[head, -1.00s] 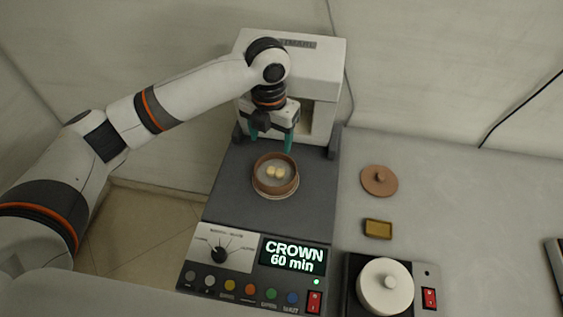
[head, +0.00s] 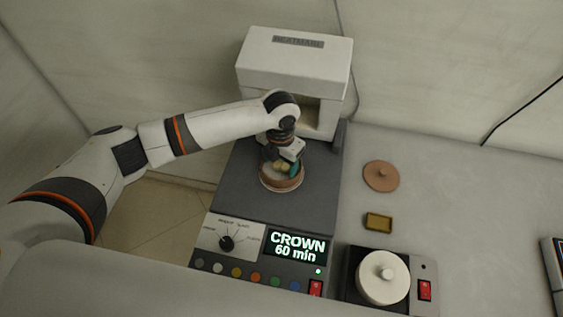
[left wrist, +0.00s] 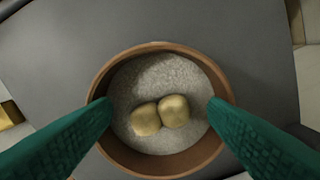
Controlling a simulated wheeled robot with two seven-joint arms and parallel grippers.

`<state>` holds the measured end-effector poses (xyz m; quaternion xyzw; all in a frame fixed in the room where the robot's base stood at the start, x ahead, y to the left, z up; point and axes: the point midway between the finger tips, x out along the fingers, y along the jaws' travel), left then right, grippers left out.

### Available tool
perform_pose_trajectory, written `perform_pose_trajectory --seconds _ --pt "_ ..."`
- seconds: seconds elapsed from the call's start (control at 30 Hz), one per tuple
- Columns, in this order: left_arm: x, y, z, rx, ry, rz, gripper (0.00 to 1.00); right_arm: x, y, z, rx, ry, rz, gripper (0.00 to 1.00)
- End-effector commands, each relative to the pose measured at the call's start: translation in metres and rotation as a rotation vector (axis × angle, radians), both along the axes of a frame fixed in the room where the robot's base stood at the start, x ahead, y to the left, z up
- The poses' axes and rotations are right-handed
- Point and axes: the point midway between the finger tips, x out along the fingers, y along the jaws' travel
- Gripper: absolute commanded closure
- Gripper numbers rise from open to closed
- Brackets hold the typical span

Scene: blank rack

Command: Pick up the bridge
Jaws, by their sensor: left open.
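The bridge looks like two small cream, tooth-like lumps joined side by side (left wrist: 160,115). It lies on pale grey beads in a round brown bowl (left wrist: 165,168), slightly below the middle of the left wrist view. In the head view the bridge (head: 279,166) is partly hidden by my gripper, and the bowl (head: 283,184) stands on the dark plate before the furnace. My left gripper (left wrist: 160,104) is open, its teal fingers on either side of the bridge with clear gaps. The fingertips overlap the bowl's left and right rim; I cannot tell whether they touch it.
A white furnace (head: 320,58) with an open front stands behind the bowl. A control panel reading "CROWN 60 min" (head: 297,246) is in front. To the right are a brown lid (head: 381,176), a small yellowish tray (head: 378,222) and a white round lidded pot (head: 383,278).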

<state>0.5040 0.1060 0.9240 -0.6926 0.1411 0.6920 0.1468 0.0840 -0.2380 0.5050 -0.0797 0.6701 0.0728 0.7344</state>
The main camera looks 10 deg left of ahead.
Motion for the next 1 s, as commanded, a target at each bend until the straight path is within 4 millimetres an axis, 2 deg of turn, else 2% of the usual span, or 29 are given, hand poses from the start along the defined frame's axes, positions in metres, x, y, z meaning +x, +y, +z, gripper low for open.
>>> perform_pose_trajectory --seconds 0.1,0.3,0.37,0.6,0.87,1.0 --pt "0.0 0.0 -0.007 0.001 -0.001 -0.001 0.32 0.0 0.001 0.002 0.001 0.0 -0.001 0.64" --pt "0.0 0.0 -0.008 0.001 -0.001 -0.001 0.32 0.0 0.005 0.001 0.005 0.0 -0.003 0.64" --pt "0.0 0.0 -0.008 0.001 -0.001 -0.001 0.4 0.0 0.006 0.001 0.008 0.0 -0.002 0.64" --pt "0.0 0.0 -0.008 0.001 -0.001 -0.001 0.79 0.0 0.006 0.001 0.008 0.0 -0.002 0.64" --pt "0.0 0.0 -0.006 0.0 -0.002 -0.001 0.8 0.0 0.006 0.001 0.008 0.0 -0.002 0.64" --pt "0.001 0.0 0.008 -0.002 -0.005 -0.001 0.8 0.0 0.005 -0.004 0.005 0.0 -0.002 0.64"
